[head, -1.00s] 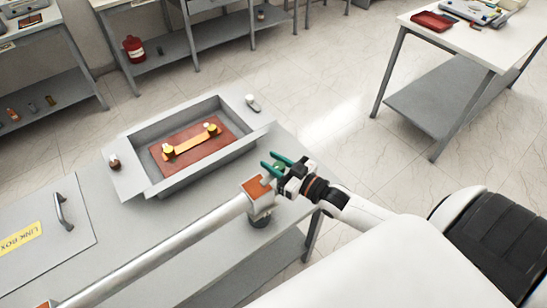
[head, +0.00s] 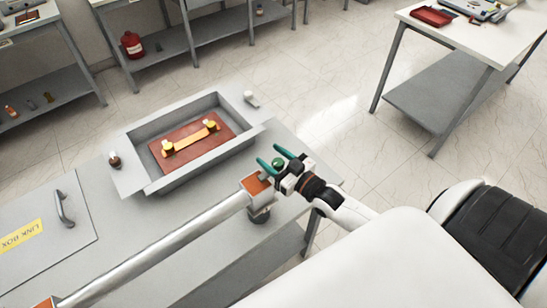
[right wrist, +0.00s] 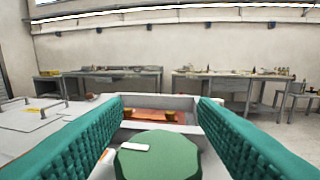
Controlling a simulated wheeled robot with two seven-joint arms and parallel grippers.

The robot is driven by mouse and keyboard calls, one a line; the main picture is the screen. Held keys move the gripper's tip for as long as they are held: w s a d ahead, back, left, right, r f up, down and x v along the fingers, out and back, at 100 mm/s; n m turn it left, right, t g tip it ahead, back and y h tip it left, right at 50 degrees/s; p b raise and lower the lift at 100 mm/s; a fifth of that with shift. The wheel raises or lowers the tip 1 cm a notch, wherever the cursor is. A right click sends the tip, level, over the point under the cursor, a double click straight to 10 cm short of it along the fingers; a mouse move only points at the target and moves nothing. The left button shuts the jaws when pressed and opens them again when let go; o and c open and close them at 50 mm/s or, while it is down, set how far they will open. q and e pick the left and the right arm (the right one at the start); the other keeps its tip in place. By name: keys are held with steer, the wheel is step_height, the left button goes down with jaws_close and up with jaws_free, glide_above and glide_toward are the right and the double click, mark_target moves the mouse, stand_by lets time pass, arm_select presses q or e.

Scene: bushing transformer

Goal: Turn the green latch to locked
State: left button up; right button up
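The green latch (right wrist: 158,158) is a many-sided green knob with a white mark on its top. In the right wrist view it sits low in the middle, between the two teal fingers. In the head view the latch (head: 278,162) shows as a small green spot between the fingers, near the table's right end. My right gripper (head: 274,158) is open, one finger on each side of the latch; I cannot tell whether either finger touches it. The lower part of the latch is hidden. My left gripper is not in view.
An open grey box (head: 150,187) with a brown plate (head: 172,148) and a brass bar (head: 190,141) stands behind the latch. A long grey tube (head: 170,247) with copper-coloured ends runs across the table front. A handled lid (head: 40,258) is at left.

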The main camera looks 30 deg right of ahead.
steer(key=shift+f, duration=0.1)
steer(key=shift+s+d+f, duration=0.1)
steer(key=shift+s+d, duration=0.05)
steer(key=shift+s, duration=0.35)
steer(key=b+v, duration=0.3)
steer(key=v, duration=0.8)
